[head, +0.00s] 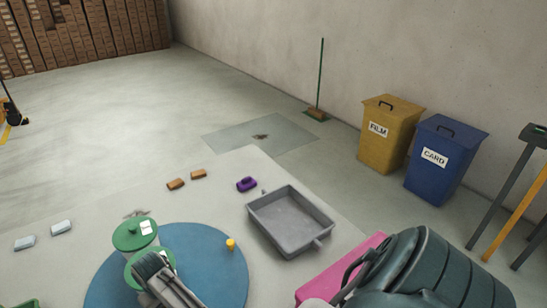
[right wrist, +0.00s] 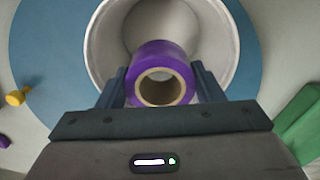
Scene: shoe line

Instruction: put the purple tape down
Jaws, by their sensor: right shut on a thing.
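The purple tape (right wrist: 160,52) is a short roll with a tan core. My right gripper (right wrist: 160,82) is shut on it, with one finger on each side. In the right wrist view the roll overlaps a pale round-rimmed vessel (right wrist: 98,50) on the blue round mat (right wrist: 40,65). I cannot tell whether the roll touches the vessel. In the head view my right gripper (head: 155,275) is over the blue mat (head: 205,275), and the tape in it is hidden. My left gripper is not in view.
A yellow piece (head: 231,244) is on the mat's right edge. A grey tray (head: 290,216), a purple object (head: 246,184) and two orange-brown blocks (head: 176,184) lie beyond.

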